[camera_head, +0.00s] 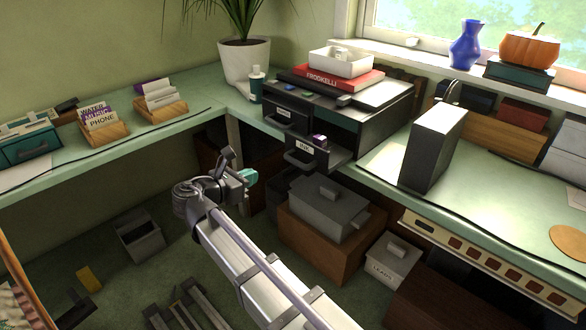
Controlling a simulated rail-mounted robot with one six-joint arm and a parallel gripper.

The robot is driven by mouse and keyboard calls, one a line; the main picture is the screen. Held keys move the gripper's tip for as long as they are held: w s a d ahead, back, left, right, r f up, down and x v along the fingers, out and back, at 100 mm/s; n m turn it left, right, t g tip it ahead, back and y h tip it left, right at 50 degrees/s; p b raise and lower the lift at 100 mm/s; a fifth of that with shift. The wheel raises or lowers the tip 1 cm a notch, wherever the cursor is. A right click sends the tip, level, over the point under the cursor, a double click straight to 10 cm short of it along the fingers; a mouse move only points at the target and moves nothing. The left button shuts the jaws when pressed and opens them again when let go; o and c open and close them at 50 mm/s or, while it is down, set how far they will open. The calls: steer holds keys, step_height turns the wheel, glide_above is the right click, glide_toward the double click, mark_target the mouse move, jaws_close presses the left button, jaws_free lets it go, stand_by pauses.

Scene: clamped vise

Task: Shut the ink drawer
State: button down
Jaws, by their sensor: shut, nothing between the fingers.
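The ink drawer (303,159) is dark grey with a white label and a handle on its front. It stands pulled out from the lower part of the black desk unit (345,122) in the corner, with small items showing inside it. My gripper (249,177), with teal fingertips, is shut and empty. In the picture it is left of and a little below the drawer front, apart from it.
Another labelled drawer (288,115) sits above the ink drawer. A white tray (340,62) and red book (325,78) lie on the unit. A dark upright box (432,150) stands right on the green counter. A grey lidded box (327,208) is below the drawer.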

mark_target(293, 162)
steer(key=b+x, duration=0.3)
steer(key=x, duration=1.1)
steer(key=shift+d, duration=0.1)
